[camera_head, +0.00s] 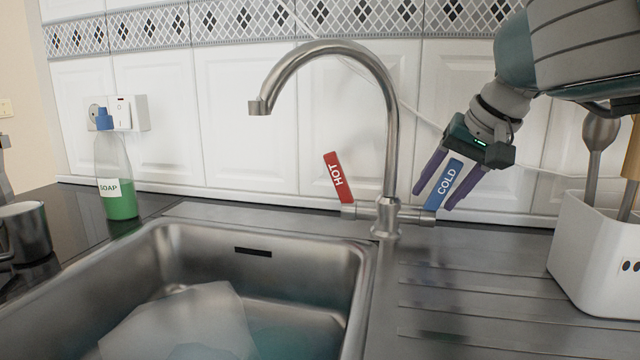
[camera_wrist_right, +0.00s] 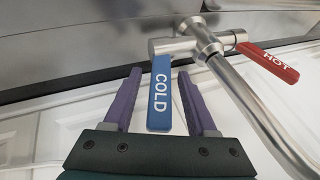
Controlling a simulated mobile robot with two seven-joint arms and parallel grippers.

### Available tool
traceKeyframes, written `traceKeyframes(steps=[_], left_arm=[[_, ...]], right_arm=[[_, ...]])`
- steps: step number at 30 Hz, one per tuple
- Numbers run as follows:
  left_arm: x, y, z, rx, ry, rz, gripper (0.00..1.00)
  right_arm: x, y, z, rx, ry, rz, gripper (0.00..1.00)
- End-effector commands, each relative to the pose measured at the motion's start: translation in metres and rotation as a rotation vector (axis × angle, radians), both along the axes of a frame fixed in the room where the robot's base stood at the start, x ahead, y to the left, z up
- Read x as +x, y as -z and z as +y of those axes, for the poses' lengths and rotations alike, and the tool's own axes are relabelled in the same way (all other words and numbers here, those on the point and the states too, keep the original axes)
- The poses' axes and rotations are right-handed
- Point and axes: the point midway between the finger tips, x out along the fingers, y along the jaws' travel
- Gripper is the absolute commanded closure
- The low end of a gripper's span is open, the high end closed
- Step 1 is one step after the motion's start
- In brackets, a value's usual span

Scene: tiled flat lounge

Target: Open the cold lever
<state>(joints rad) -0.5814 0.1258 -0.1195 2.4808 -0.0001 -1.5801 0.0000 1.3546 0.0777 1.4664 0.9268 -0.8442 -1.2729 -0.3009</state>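The blue cold lever (camera_head: 444,186) stands at the right end of the steel tap's (camera_head: 388,215) crossbar, tilted up and to the right. My right gripper (camera_head: 431,201) is open, with one purple finger on each side of the cold lever. In the right wrist view the cold lever (camera_wrist_right: 160,98) lies between the two fingers (camera_wrist_right: 161,78), with visible gaps on both sides. The red hot lever (camera_head: 334,178) stands at the left end of the crossbar, tilted to the left; it also shows in the right wrist view (camera_wrist_right: 268,62). My left gripper is not in view.
The sink basin (camera_head: 372,262) is in front of the tap and holds a pale translucent item. A soap bottle (camera_head: 118,185) stands at the left. A white utensil holder (camera_head: 592,250) stands at the right. The tiled wall is close behind the levers.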

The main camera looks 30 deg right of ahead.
Motion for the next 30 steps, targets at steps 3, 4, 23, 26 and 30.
traceKeyframes(steps=[3, 4, 23, 26, 30], left_arm=[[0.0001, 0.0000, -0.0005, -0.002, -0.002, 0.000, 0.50], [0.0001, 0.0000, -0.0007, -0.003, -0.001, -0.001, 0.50], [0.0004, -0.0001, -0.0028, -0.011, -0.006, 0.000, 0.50], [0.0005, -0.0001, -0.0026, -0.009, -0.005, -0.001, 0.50], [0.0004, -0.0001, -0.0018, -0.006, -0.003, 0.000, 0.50]], right_arm=[[-0.0001, 0.0000, -0.0001, 0.000, 0.000, 0.000, 0.55], [-0.0001, 0.0000, -0.0001, 0.000, 0.000, 0.000, 0.58], [-0.0002, -0.0002, -0.0001, 0.000, 0.000, 0.000, 1.00], [-0.0002, -0.0002, -0.0001, 0.000, 0.000, 0.000, 1.00], [-0.0002, -0.0002, -0.0001, 0.000, 0.000, 0.000, 1.00]])
